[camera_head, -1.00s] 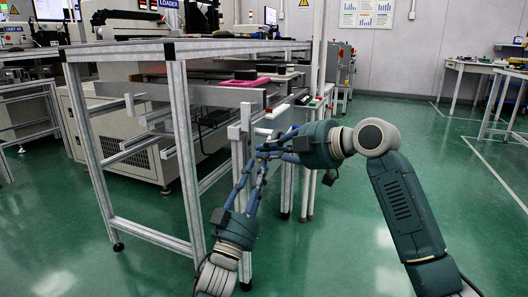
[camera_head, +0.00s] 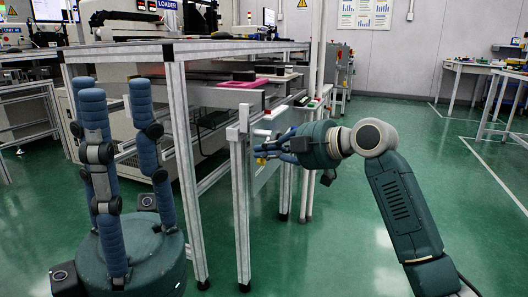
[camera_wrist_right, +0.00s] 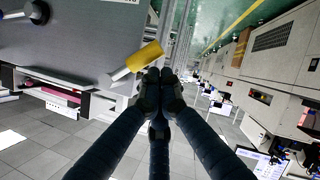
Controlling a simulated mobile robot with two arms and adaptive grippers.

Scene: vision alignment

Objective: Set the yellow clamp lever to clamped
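The yellow clamp lever (camera_wrist_right: 147,55) shows in the right wrist view as a yellow grip on a silver shaft, slanting in front of a grey panel. In the head view a small piece of yellow (camera_head: 261,161) shows at the right gripper's fingers, by the grey post. My right gripper (camera_head: 264,151) has its fingers drawn together; in the right wrist view the tips (camera_wrist_right: 161,75) meet just below the yellow grip. I cannot tell whether they touch it. My left gripper (camera_head: 115,100) is open and empty, fingers pointing up, at the left close to the head camera.
The metal-frame table (camera_head: 230,47) stands behind the left gripper, with a pink item (camera_head: 243,84) on the machine shelf behind it. A grey post (camera_head: 240,200) stands beside the right gripper.

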